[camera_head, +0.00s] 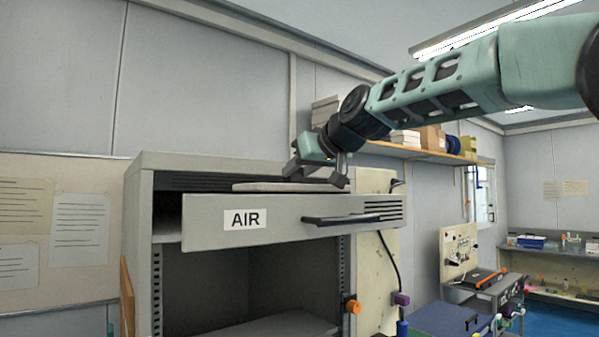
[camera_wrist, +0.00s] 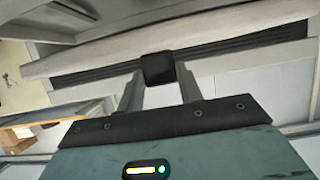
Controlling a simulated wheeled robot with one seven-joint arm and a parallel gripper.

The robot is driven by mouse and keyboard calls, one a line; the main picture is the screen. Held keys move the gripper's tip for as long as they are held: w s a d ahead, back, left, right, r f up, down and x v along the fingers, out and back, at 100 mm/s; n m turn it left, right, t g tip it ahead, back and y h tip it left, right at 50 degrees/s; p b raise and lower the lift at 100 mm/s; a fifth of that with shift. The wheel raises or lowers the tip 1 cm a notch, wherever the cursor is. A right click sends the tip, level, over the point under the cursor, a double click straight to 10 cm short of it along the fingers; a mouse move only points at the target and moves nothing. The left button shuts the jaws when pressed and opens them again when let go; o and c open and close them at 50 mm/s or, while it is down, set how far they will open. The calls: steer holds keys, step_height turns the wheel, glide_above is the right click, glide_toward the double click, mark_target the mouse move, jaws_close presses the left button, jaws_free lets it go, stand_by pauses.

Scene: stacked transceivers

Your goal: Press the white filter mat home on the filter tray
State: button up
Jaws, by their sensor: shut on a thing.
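The white filter mat (camera_head: 268,187) shows in the head view as a thin pale slab on top of the filter tray (camera_head: 275,215), a grey drawer labelled AIR. It stands slightly proud of the tray's front edge. My gripper (camera_head: 328,178) is over the mat's right part, pointing down. In the wrist view my gripper (camera_wrist: 160,88) is shut on a small black block (camera_wrist: 158,68), which appears to be a grip on the mat. The pale slab (camera_wrist: 90,58) behind it looks like the mat. Whether the mat lies flush inside the tray is hidden.
The tray sticks out of a grey cabinet (camera_head: 143,260), with a black bar handle (camera_head: 340,219) on its front. A lower shelf (camera_head: 285,326) shows beneath. A wooden shelf (camera_head: 415,153) with boxes is behind my arm. A black cable (camera_head: 390,265) hangs at right.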

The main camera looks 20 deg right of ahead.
mark_target(301, 190)
steer(key=shift+f+b, duration=2.2)
steer(key=shift+f, duration=0.3)
steer(key=shift+s+f+b, duration=0.1)
steer(key=shift+f+b, duration=0.2)
steer(key=shift+b, duration=0.05)
steer(key=shift+a, duration=0.1)
steer(key=o, duration=1.1)
steer(key=shift+c, duration=0.2)
steer(key=shift+s+r+b, duration=0.1)
steer(key=shift+s+b, duration=0.3)
steer(key=r+b+v, duration=0.1)
steer(key=b+v, duration=0.3)
steer(key=v, duration=1.3)
steer(key=shift+d+r, duration=0.2)
steer(key=shift+d, duration=0.05)
steer(key=shift+w, duration=0.1)
